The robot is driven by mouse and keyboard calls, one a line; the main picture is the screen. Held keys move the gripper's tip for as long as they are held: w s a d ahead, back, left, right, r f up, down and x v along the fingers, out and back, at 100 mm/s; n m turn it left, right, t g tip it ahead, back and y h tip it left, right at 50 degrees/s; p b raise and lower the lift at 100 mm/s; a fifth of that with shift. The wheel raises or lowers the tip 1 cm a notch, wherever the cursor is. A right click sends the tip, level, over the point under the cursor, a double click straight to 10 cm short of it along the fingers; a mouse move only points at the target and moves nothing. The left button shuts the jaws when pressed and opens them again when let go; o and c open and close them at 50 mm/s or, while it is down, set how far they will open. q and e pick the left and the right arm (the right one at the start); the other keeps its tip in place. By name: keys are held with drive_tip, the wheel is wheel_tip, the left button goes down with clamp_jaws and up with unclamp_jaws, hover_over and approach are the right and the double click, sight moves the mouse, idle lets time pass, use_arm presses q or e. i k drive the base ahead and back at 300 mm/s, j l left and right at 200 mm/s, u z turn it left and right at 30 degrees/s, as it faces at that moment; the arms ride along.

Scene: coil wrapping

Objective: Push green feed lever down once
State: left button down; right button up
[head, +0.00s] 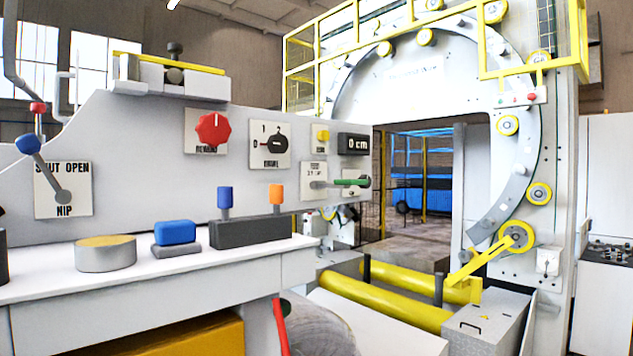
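The green feed lever (350,182) is on the right end of the grey control panel (140,140). Its green handle sticks out roughly level to the right from a grey pivot on a small white plate (307,169). A dark display (353,144) just above it reads "0 cm". Neither of my grippers shows in the head view, and nothing is seen touching the lever.
A yellow button (322,136), black dial (275,143) and red knob (212,132) sit near the lever. Blue (225,198) and orange (276,195) levers stand on the ledge below. A large ring machine (513,190) and yellow rollers (405,302) stand behind right.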

sight(339, 183)
drive_tip(key=i+l+u, duration=0.1)
drive_tip(key=u, duration=0.4)
drive_tip(key=l+u, duration=0.1)
drive_tip(key=u, duration=0.4)
drive_tip(key=i+l+u, duration=0.1)
drive_tip(key=u, duration=0.4)
drive_tip(key=l+u, duration=0.25)
drive_tip(key=l, duration=0.3)
drive_tip(key=l+u, duration=0.25)
drive_tip(key=l, duration=0.25)
drive_tip(key=k+l+u, duration=0.1)
drive_tip(key=l+u, duration=0.15)
drive_tip(key=l, duration=0.3)
drive_tip(key=k+l+u, duration=0.1)
drive_tip(key=l+u, duration=0.15)
drive_tip(key=l, duration=0.25)
drive_tip(key=k+l, duration=0.1)
drive_tip(key=l, duration=0.6)
drive_tip(key=k+l, duration=0.15)
drive_tip(key=l, duration=0.2)
drive_tip(key=k+l, duration=0.1)
drive_tip(key=l, duration=0.25)
drive_tip(key=u, duration=0.05)
